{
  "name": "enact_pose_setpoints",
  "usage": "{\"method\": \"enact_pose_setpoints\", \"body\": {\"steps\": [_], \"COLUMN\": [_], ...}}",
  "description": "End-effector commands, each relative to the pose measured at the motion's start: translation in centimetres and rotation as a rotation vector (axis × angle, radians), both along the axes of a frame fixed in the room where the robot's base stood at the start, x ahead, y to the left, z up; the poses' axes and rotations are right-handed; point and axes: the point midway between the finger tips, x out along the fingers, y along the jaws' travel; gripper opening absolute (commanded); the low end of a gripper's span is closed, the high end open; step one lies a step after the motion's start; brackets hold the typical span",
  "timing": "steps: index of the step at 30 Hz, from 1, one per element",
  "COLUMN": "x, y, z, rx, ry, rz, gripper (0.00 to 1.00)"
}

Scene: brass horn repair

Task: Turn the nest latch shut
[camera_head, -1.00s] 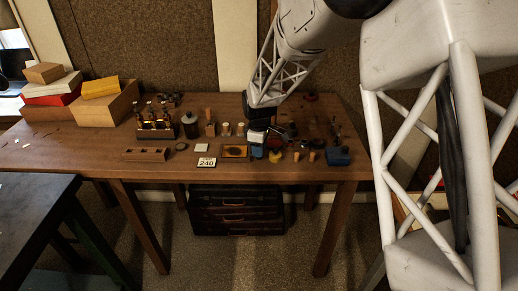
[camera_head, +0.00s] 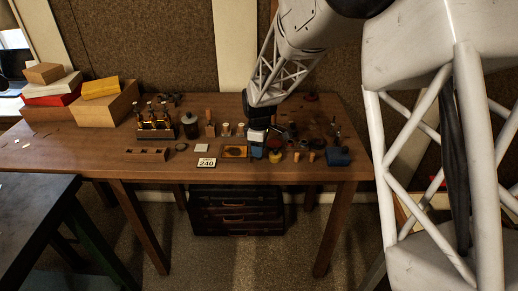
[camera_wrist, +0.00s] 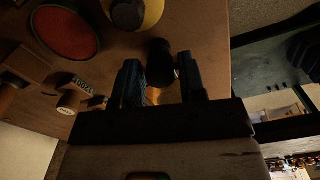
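My gripper (camera_wrist: 160,76) shows in the wrist view with its two dark blue fingers apart. A dark rounded knob (camera_wrist: 160,60) stands between the fingertips, with an orange-yellow patch beside its lower part. A narrow gap shows on at least one side; I cannot tell whether either finger touches it. I cannot tell for sure whether this knob is the nest latch. The latch cannot be made out there.
A yellow round piece with a dark top (camera_wrist: 130,12) and a red disc in a dark ring (camera_wrist: 65,32) are close by in the wrist view.

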Motion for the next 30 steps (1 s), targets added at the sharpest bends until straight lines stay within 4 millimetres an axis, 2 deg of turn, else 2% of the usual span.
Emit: {"method": "enact_pose_setpoints", "body": {"steps": [18,30], "x": [0.0,0.0], "y": [0.0,0.0], "z": [6.7,7.4], "rx": [0.000,0.000], "ry": [-0.002,-0.001], "rz": [0.000,0.000], "gripper": [0.37,0.37]}}
